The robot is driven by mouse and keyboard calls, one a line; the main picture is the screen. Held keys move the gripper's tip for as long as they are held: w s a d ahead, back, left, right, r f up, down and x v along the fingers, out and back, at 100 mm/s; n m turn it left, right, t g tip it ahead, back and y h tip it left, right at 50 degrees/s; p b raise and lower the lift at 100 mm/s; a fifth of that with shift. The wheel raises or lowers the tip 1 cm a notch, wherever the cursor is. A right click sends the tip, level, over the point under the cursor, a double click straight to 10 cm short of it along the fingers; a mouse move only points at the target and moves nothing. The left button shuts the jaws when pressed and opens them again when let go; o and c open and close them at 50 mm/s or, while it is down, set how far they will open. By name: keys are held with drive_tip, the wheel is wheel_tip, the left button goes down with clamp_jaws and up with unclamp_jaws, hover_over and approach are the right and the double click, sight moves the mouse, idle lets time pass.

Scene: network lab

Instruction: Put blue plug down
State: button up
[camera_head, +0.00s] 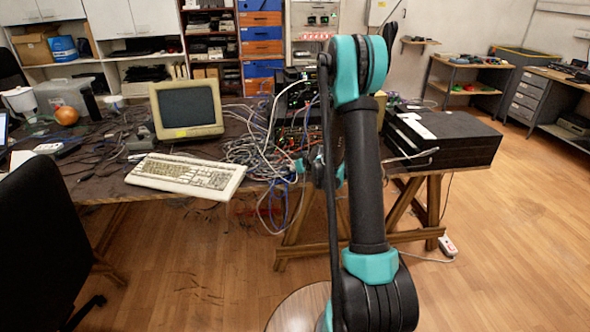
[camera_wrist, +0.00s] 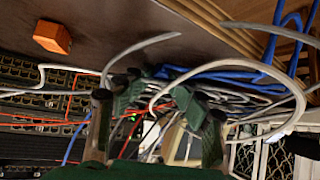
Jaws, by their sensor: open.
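My gripper (camera_wrist: 155,96) is open in the wrist view, its two green and dark fingers standing apart. Grey, blue and red cables pass behind and between the fingers, and I see nothing clearly clamped. Blue cables (camera_wrist: 215,74) run just beyond the fingertips. I cannot make out a separate blue plug in either view. In the head view my arm hides most of the gripper, in front of the rack of network gear (camera_head: 296,108) at the dark table.
An orange block (camera_wrist: 52,37) rests on a dark surface in the wrist view. Port rows (camera_wrist: 40,100) fill the left. In the head view a keyboard (camera_head: 185,175), monitor (camera_head: 187,108) and tangled cables (camera_head: 250,155) lie left of my arm; black cases (camera_head: 445,138) stand right.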

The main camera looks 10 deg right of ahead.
drive_tip(key=shift+s+d+f, duration=0.15)
drive_tip(key=shift+s, duration=0.15)
drive_tip(key=shift+r, duration=0.25)
drive_tip(key=r+v, duration=0.1)
drive_tip(key=v, duration=1.1)
drive_tip(key=s+f+m+g+h, duration=0.1)
drive_tip(key=s+m+g+h, duration=0.1)
drive_tip(key=s, duration=1.4)
drive_tip(key=s+f+m+g+h, duration=0.1)
drive_tip(key=s+f+m+g, duration=0.1)
drive_tip(key=s, duration=1.4)
drive_tip(key=shift+s+d+g+h, duration=0.3)
drive_tip(key=shift+d+g+h, duration=0.1)
drive_tip(key=shift+g, duration=0.2)
drive_tip(key=shift+w, duration=0.1)
